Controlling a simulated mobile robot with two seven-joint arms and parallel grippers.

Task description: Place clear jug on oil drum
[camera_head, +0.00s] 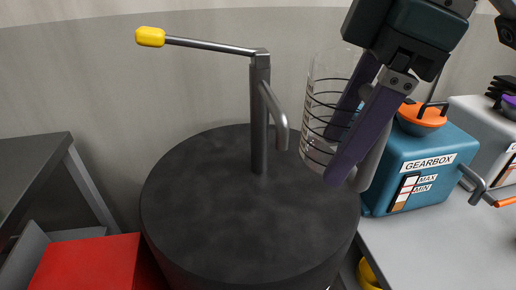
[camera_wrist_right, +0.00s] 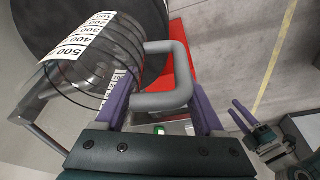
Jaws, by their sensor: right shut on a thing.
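The clear jug (camera_head: 326,110) has dark measuring rings and a grey handle. My right gripper (camera_head: 352,170) is shut on the handle (camera_wrist_right: 165,98), which sits between its purple fingers in the right wrist view. The jug overlaps the right rear rim of the black oil drum (camera_head: 220,235) in the head view; contact is not clear. The jug body (camera_wrist_right: 95,65) shows white number labels in the wrist view, with the drum (camera_wrist_right: 45,22) behind it. My left gripper (camera_wrist_right: 241,117) shows small in the wrist view, its fingers apart and empty.
A grey hand pump (camera_head: 260,110) with a yellow-tipped lever (camera_head: 150,37) rises from the drum top, left of the jug. A teal gearbox tank (camera_head: 430,165) stands on a grey bench (camera_head: 430,245) at right. A red box (camera_head: 85,265) is at lower left. The drum's front top is clear.

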